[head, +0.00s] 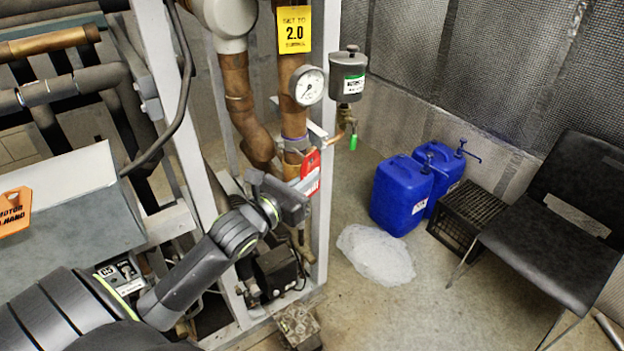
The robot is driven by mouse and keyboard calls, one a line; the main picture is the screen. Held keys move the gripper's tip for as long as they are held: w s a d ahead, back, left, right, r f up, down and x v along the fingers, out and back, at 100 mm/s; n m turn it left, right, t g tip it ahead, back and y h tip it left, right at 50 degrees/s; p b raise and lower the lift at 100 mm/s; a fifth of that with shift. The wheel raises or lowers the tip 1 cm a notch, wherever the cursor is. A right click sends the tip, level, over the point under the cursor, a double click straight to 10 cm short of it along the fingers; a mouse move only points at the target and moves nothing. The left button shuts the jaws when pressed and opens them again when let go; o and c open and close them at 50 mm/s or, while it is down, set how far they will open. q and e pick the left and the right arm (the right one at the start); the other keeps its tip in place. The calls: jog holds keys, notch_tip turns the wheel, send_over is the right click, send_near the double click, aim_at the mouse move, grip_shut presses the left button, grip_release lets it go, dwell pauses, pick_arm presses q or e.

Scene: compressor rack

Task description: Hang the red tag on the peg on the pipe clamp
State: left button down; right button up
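The red tag (311,165) is upright in the middle of the head view, with a white patch low on its face. It is just below and to the right of the purple-edged pipe clamp (296,143) on the copper pipe. My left gripper (303,188) reaches in from the lower left and appears shut on the lower part of the tag. Its fingertips are partly hidden. The peg cannot be made out, so I cannot tell whether the tag's hole is around it. My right gripper is not in view.
A pressure gauge (307,86), a grey canister (348,77) and a green-handled valve (353,144) are close above and right. A white rack post (180,110) stands left of the pipes. Blue jugs (400,195), a crate (472,215) and a chair (550,250) are at right.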

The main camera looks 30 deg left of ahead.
pick_arm(q)
jog(key=a, duration=0.1)
jog(key=w+a, duration=0.1)
jog(key=a+b, duration=0.1)
jog(key=shift+w+a+f, duration=0.15)
jog(key=shift+w+f, duration=0.05)
jog(key=shift+f, duration=0.2)
dwell(0.7)
jog(key=c, duration=1.6)
grip_release()
